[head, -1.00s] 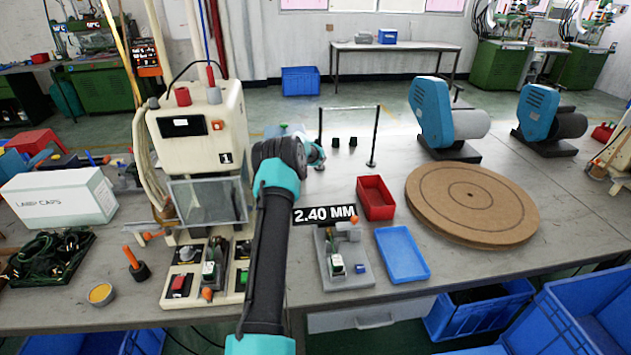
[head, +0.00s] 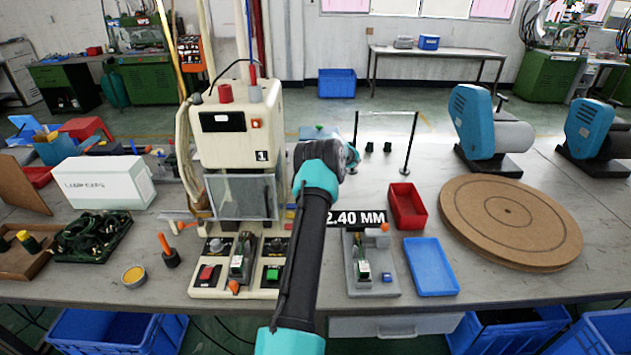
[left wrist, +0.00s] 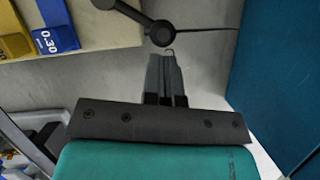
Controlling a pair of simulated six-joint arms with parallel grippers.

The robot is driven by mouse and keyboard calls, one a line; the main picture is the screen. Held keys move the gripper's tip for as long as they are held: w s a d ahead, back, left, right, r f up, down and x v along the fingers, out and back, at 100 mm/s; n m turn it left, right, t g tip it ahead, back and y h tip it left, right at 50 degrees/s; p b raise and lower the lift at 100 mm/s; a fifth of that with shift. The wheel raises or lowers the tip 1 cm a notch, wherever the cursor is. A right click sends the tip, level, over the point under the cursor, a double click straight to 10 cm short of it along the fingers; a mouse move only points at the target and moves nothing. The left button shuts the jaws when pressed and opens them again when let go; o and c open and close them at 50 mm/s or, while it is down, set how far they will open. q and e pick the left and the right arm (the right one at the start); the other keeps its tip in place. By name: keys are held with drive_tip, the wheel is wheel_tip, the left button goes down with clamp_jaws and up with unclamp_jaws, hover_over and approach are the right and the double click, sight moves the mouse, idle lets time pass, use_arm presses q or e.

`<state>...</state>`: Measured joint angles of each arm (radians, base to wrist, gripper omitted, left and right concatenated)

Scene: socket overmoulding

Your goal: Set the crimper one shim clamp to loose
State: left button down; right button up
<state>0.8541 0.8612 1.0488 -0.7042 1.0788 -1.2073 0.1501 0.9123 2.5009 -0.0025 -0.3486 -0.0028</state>
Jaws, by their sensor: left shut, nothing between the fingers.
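Crimper one (head: 222,125) is the cream machine marked 1, left of centre in the head view, with a clear guard in front. I cannot pick out its shim clamp for certain in the head view. My left arm crosses the middle, right of the crimper, and its gripper is mostly hidden behind the wrist there. In the left wrist view my left gripper (left wrist: 166,62) is shut and empty. Its tips are just below a dark lever with a round end (left wrist: 162,33); whether they touch is unclear. My right gripper is not in view.
Blue and yellow shim blocks, the blue marked 0.30 (left wrist: 55,38), are upper left in the left wrist view, and a blue panel (left wrist: 270,80) is at right. Right of my arm are a grey fixture (head: 385,285), red tray (head: 407,207), blue tray (head: 431,266) and round board (head: 510,222).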

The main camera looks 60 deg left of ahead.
use_arm(q)
drive_tip(key=w+d+r, duration=0.4)
drive_tip(key=w+r, duration=0.1)
drive_tip(key=r, duration=0.4)
drive_tip(key=shift+d+r, duration=0.2)
drive_tip(key=shift+d, duration=0.2)
